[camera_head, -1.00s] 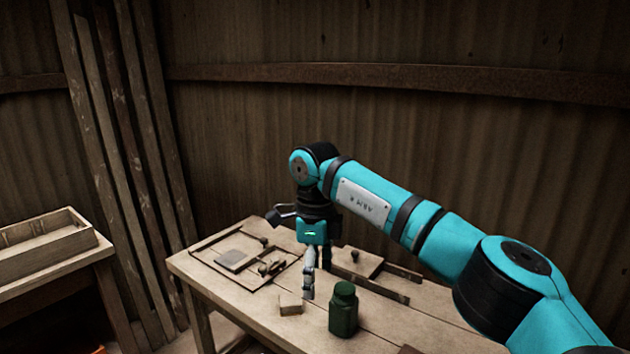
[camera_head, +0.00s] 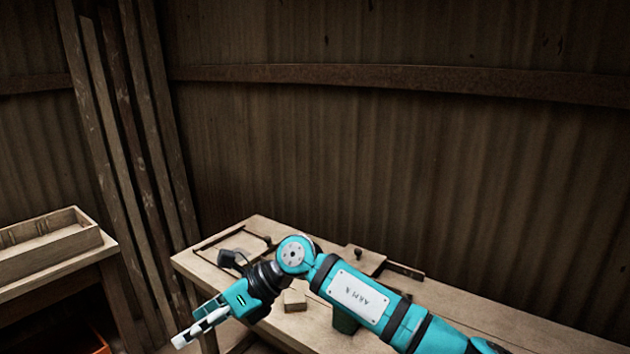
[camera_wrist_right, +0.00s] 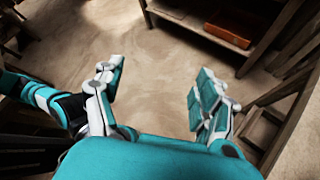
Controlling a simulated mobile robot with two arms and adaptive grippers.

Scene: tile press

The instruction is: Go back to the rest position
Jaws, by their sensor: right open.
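My right gripper (camera_head: 195,328) is in front of the near left corner of the wooden worktable (camera_head: 480,305), pointing down and to the left in the head view. The right wrist view shows its two fingers (camera_wrist_right: 152,82) spread apart with nothing between them and the floor below. My left gripper does not show. The right arm crosses in front of the worktable and hides part of what stands on it.
A wooden tray (camera_head: 50,250) sits on the side table at left. An orange box (camera_wrist_right: 215,27) lies on a low shelf.

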